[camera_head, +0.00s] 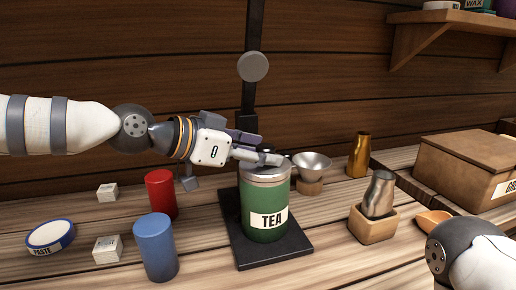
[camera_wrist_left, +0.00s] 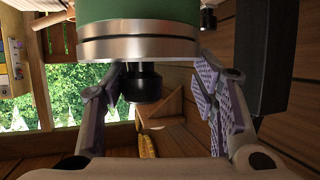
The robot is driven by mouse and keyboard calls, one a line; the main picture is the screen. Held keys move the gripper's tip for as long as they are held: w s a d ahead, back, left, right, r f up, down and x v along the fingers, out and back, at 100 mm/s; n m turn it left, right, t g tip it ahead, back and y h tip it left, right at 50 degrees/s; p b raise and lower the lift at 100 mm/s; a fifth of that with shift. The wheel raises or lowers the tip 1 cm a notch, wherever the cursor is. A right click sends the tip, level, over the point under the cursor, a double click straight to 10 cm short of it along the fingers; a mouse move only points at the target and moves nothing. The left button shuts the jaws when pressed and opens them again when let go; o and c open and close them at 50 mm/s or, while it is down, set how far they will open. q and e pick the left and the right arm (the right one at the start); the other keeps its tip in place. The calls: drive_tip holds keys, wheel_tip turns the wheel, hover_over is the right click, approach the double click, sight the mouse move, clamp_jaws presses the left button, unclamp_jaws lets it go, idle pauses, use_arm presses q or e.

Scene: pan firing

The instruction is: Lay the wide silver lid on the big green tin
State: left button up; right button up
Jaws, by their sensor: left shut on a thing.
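The big green tin (camera_head: 265,215), labelled TEA, stands upright on a black plate (camera_head: 291,246) in the middle of the table. The wide silver lid (camera_head: 266,174) is at the tin's top, and looks level. My left gripper (camera_head: 268,157) is over the lid from the left, shut on the lid's black knob. In the left wrist view the green tin (camera_wrist_left: 140,10), the silver lid (camera_wrist_left: 140,49) and the black knob (camera_wrist_left: 141,82) show upside down, with the knob between the fingers. My right gripper is out of view.
A red can (camera_head: 161,194), a blue can (camera_head: 155,248), small white boxes and a paste tin (camera_head: 50,238) stand left. A silver funnel (camera_head: 312,163), gold bottle (camera_head: 359,155), metal cup (camera_head: 379,195) and brown box (camera_head: 468,170) stand right. A dark post (camera_head: 251,100) rises behind the tin.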

use_arm(q)
drive_tip(key=shift+f, duration=0.15)
drive_tip(key=o, duration=1.2)
drive_tip(key=shift+o, duration=0.2)
